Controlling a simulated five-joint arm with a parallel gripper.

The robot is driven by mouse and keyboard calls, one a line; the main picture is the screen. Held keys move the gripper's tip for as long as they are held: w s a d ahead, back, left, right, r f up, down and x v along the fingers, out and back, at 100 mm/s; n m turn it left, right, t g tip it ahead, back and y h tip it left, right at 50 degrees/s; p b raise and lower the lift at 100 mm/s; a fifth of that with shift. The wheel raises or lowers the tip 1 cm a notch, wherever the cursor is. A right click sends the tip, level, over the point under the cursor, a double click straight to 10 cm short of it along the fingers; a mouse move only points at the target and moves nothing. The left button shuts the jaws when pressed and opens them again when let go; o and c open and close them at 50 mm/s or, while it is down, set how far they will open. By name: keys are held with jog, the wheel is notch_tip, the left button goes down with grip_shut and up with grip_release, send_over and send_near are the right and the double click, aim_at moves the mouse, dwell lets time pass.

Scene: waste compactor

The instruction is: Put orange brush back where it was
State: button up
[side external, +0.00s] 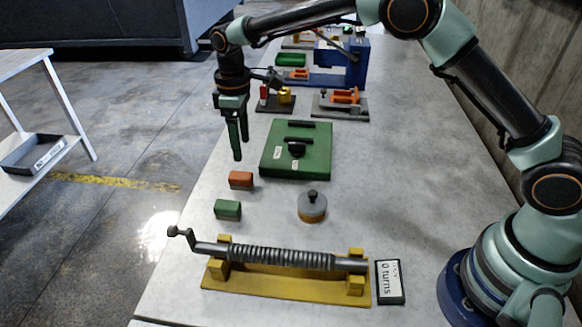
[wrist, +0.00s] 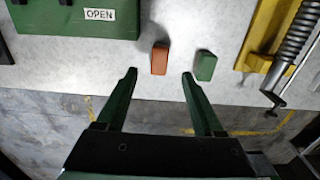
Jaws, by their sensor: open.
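A small orange block (side external: 241,180), which looks like the orange brush, lies on the grey table near its left edge. It also shows in the wrist view (wrist: 160,61), ahead of and between the fingertips. My gripper (side external: 237,157) points down above the table edge, with its fingers empty. In the wrist view my gripper (wrist: 158,75) has its green fingers spread apart. The gripper appears clear of the orange block. A similar green block (side external: 228,210) lies beside it, and in the wrist view (wrist: 206,66) it is to the right.
A green box (side external: 296,149) with a black handle stands behind the blocks. A grey round piece with a knob (side external: 312,206) is to their right. A yellow stand (side external: 285,285) with a crank shaft is in front. A counter card (side external: 390,282) reads "0 turns".

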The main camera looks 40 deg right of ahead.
jog(key=s+d+r+m+t, duration=0.1)
jog(key=s+d+r+m, duration=0.1)
jog(key=s+d+r, duration=0.4)
jog(key=s+d+r+m+t, duration=0.2)
jog(key=d+r, duration=0.2)
jog(key=r, duration=0.4)
jog(key=s+d+m+t, duration=0.2)
jog(key=s+d+m, duration=0.3)
jog(key=s, duration=1)
jog(key=d, duration=0.2)
jog(key=shift+d+t, duration=0.3)
jog(key=shift+d, duration=0.1)
